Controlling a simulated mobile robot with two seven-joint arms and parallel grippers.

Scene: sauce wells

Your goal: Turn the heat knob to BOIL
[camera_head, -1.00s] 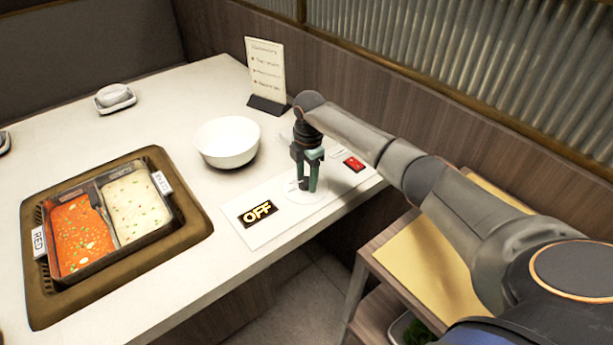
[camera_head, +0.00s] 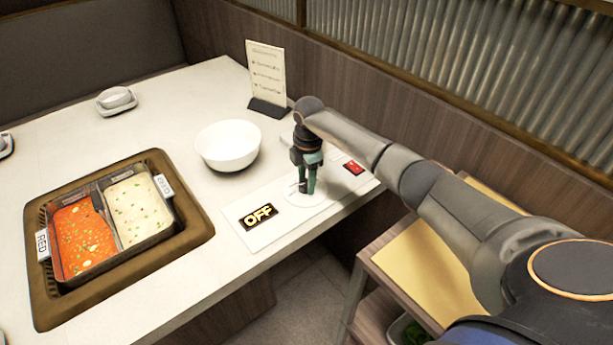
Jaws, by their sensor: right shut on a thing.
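My right gripper (camera_head: 307,186) points straight down over the white control panel (camera_head: 277,237) at the table's right edge. It is shut on the heat knob, which is mostly hidden between the fingers. The pale round dial (camera_head: 306,202) around the knob shows beneath the fingertips. The display (camera_head: 258,217) left of the dial reads OFF. A red switch (camera_head: 354,167) sits on the panel to the right of my gripper. My left gripper is not in view.
A two-part pot (camera_head: 97,270) with red and pale soup sits in a brown surround at left. A white bowl (camera_head: 228,146) stands behind the panel. A menu stand (camera_head: 266,75) is at the back. A wooden cart (camera_head: 409,272) stands front right.

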